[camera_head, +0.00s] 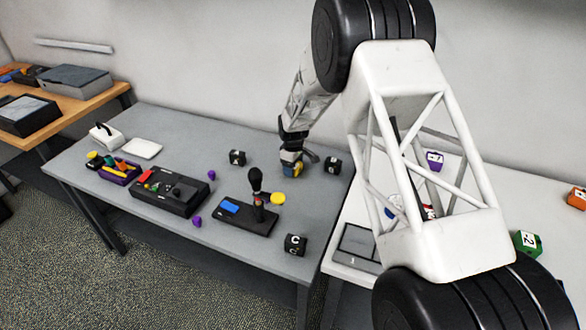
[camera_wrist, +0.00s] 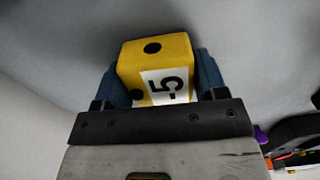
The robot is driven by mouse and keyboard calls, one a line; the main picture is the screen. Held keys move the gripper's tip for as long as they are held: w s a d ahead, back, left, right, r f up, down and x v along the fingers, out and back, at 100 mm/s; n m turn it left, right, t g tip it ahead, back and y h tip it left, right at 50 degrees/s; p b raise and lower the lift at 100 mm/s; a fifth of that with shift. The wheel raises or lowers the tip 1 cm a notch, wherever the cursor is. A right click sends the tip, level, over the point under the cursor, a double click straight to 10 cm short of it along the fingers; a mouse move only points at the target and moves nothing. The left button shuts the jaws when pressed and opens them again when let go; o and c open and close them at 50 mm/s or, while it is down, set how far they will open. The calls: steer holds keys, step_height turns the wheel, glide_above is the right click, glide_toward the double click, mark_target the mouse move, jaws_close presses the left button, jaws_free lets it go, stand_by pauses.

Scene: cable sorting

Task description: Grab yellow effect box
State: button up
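The yellow effect box (camera_wrist: 155,48) is a small cube with black dots and a white label reading 5 in the wrist view. It sits between the two blue fingers of my gripper (camera_wrist: 160,85), which press close on its left and right sides. In the head view my gripper (camera_head: 292,160) points down at the back right of the grey table, with a little of the yellow box (camera_head: 290,172) showing at the fingertips. Whether the box touches the table is hard to tell.
Black lettered cubes stand left (camera_head: 237,158) and right (camera_head: 333,165) of my gripper, another (camera_head: 296,245) at the front edge. A joystick panel (camera_head: 243,218), yellow disc (camera_head: 278,198), black console (camera_head: 170,193) and purple tray (camera_head: 120,174) are also on the grey table (camera_head: 190,145).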

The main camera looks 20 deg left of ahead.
steer(key=c, duration=0.5)
steer(key=shift+r, duration=0.2)
steer(key=shift+r, duration=1.55)
steer(key=s+d, duration=0.3)
steer(key=s, duration=0.1)
steer(key=s+d+r, duration=0.1)
steer(key=s+d, duration=0.2)
steer(key=s, duration=0.2)
steer(key=s+d, duration=0.3)
steer(key=s, duration=0.1)
steer(key=shift+s+r, duration=0.15)
steer(key=shift+r, duration=0.1)
